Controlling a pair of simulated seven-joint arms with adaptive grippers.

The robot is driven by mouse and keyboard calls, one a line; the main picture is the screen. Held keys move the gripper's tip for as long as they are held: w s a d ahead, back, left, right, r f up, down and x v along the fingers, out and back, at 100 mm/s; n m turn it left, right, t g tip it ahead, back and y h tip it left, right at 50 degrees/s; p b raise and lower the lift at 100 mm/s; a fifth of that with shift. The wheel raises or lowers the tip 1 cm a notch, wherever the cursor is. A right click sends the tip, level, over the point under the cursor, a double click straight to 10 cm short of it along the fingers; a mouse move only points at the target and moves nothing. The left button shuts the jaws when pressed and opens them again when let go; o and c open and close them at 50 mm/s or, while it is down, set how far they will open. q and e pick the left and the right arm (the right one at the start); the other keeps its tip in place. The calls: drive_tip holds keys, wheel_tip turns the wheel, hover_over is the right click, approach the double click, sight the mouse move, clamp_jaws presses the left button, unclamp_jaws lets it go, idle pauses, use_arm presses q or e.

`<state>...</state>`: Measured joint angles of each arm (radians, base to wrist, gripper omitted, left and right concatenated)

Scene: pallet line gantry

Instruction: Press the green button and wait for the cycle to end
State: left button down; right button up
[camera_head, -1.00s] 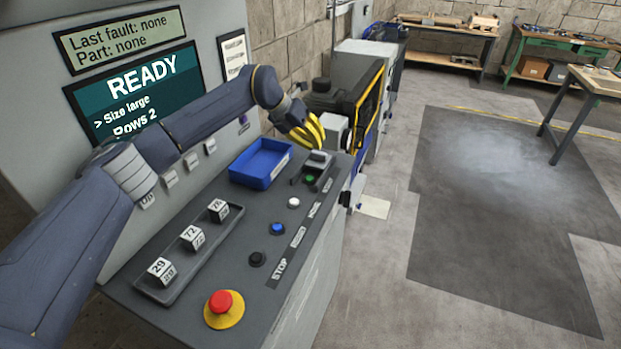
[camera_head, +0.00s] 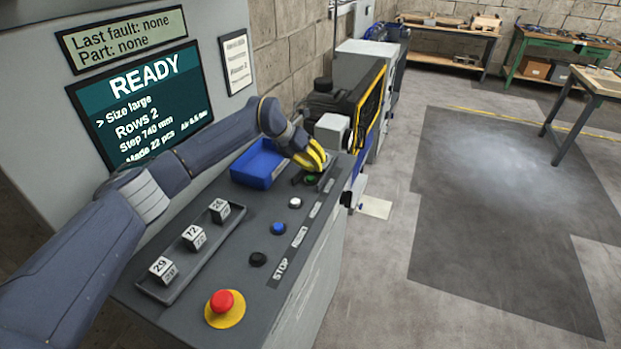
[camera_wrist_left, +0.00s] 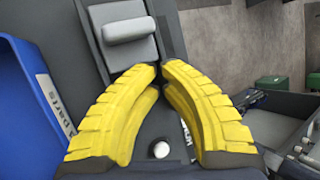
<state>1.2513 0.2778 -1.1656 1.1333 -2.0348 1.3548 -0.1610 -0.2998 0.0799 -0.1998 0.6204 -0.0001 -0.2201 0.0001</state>
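The green button (camera_head: 310,179) is at the far end of the grey control panel, partly covered by my left gripper. My left gripper (camera_head: 318,166) has its yellow fingers right above or at the button; I cannot tell whether they touch it. In the left wrist view the yellow fingertips (camera_wrist_left: 161,70) are together with nothing visible between them, and the green button is hidden. A grey flap with a raised bar (camera_wrist_left: 128,30) lies just beyond the fingertips. The screen (camera_head: 140,100) reads READY, Size large, Rows 2. My right gripper is not in view.
A blue bin (camera_head: 258,164) stands left of the button and shows in the left wrist view (camera_wrist_left: 25,110). White (camera_head: 295,202), blue (camera_head: 278,228) and black (camera_head: 258,259) buttons and a red stop button (camera_head: 222,301) line the panel. A tray (camera_head: 190,266) holds numbered cubes.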

use_arm(q)
drive_tip(key=shift+f, duration=0.4)
drive_tip(key=shift+f, duration=0.25)
idle(1.3)
drive_tip(key=shift+f, duration=0.2)
